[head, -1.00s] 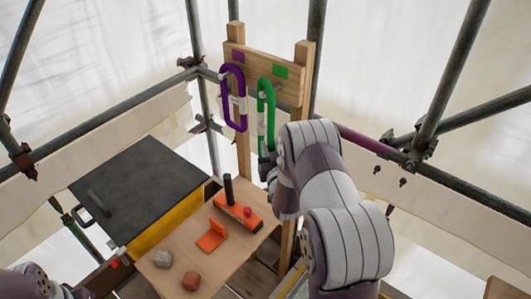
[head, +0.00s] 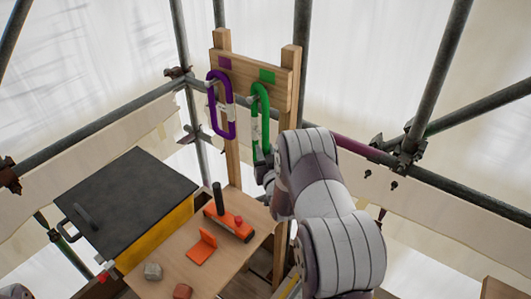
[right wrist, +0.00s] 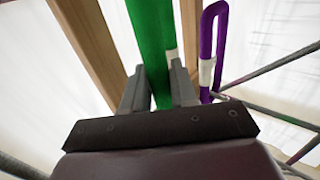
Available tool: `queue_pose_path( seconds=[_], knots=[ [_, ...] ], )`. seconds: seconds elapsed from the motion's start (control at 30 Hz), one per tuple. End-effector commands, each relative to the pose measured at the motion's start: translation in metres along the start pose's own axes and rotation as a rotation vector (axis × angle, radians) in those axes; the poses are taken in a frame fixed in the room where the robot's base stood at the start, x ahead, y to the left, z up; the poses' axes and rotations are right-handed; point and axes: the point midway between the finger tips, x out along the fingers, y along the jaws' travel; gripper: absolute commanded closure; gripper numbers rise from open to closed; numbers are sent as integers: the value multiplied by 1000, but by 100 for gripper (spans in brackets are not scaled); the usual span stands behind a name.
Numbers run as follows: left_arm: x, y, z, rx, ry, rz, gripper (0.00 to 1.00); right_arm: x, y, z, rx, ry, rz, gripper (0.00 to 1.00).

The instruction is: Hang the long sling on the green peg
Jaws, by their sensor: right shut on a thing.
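A green elongated loop (head: 264,120), one of two slings, stands upright in front of the wooden rack. Its top is just below and left of the green patch (head: 267,76) on the rack board. My right gripper (head: 263,163) is shut on its lower end. In the right wrist view the green sling (right wrist: 150,45) runs up between the fingers (right wrist: 157,92). My left gripper is out of view.
A dark-lidded yellow box (head: 125,200) stands at the left. A wooden table (head: 225,262) carries an orange tool, an orange bracket and small blocks. Scaffold tubes (head: 440,75) surround the rack. Wooden posts (head: 292,80) flank the board.

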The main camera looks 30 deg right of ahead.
Motion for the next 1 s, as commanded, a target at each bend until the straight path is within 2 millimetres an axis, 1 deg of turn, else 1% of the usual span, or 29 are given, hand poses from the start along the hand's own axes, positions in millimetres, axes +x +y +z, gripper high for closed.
queue_pose_path(
  seconds=[0.13, 0.17, 0.2, 0.23, 0.5, 0.6, 0.67, 0.77, 0.9, 1.0],
  knots=[
    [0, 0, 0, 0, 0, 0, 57, 0, 0, 0, 0, 1, 0, 100],
    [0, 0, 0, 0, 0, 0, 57, 0, 0, 0, 0, 1, 0, 63],
    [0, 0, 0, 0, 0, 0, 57, 0, 0, 0, 0, 1, 0, 50],
    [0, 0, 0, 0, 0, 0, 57, 0, 0, 0, 0, 1, 0, 43],
    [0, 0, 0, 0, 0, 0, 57, -1, 0, 1, 0, -1, 0, 43],
    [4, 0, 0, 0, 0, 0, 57, -8, 0, 2, 0, -1, 0, 43],
    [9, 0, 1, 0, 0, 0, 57, -18, 0, 3, 0, -1, 0, 43],
    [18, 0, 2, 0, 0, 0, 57, -43, 0, 4, 0, -1, 1, 43],
    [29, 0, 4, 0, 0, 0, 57, -82, 0, 4, 0, 0, 1, 43],
    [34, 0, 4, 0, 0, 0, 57, -104, 0, 3, 0, 1, 0, 43]
  ],
)
